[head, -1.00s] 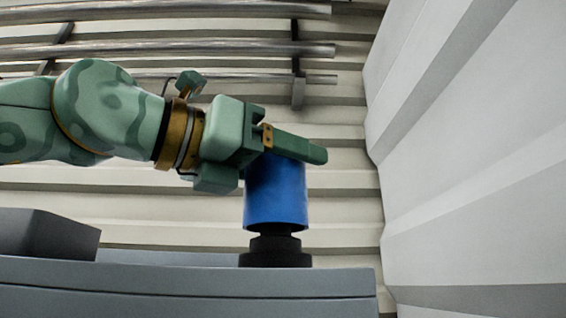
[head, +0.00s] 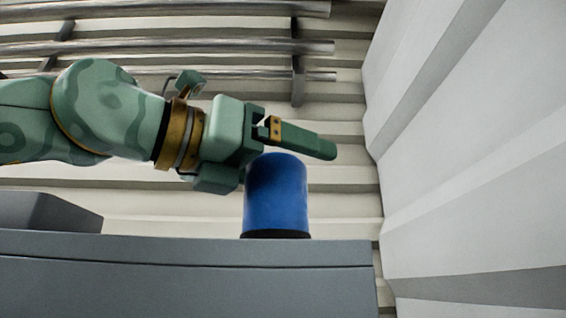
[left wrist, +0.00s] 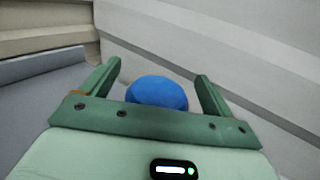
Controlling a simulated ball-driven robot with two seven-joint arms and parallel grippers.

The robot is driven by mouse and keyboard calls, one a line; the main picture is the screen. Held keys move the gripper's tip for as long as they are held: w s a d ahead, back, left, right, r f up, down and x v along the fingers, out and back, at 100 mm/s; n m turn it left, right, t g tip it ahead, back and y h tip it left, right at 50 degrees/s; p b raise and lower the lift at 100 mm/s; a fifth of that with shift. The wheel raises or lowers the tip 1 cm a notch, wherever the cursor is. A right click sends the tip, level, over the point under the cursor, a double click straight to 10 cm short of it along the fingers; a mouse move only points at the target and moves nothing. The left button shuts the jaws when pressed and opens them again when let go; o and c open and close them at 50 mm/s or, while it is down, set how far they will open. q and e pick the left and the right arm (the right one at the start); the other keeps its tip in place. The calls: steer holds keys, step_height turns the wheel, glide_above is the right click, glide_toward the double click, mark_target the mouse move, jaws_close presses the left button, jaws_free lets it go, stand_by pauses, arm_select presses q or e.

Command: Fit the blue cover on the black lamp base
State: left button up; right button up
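The blue cover (head: 276,198) stands upright over the black lamp base (head: 275,235), of which only a thin dark rim shows below it at the grey surface. The rest of the base is hidden inside the cover. My left gripper (head: 325,150) is just above the cover's top, with its fingers apart and nothing held. In the left wrist view the rounded top of the blue cover (left wrist: 158,92) shows between the two open fingers (left wrist: 158,72). My right gripper is in neither view.
The cover and base stand on a grey bench (head: 180,275), near its right end. A dark grey block (head: 45,212) sits on the left. Metal pipes (head: 170,50) run along the ribbed wall behind, and a pale wall (head: 480,170) rises on the right.

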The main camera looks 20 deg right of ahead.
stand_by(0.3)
arm_select(q)
steer(key=shift+a, duration=0.2)
steer(key=b+v, duration=0.4)
steer(key=v, duration=1)
steer(key=shift+s+a, duration=0.1)
steer(key=shift+a, duration=0.25)
steer(key=shift+s+a, duration=0.2)
steer(key=shift+a, duration=0.45)
steer(key=shift+r, duration=0.1)
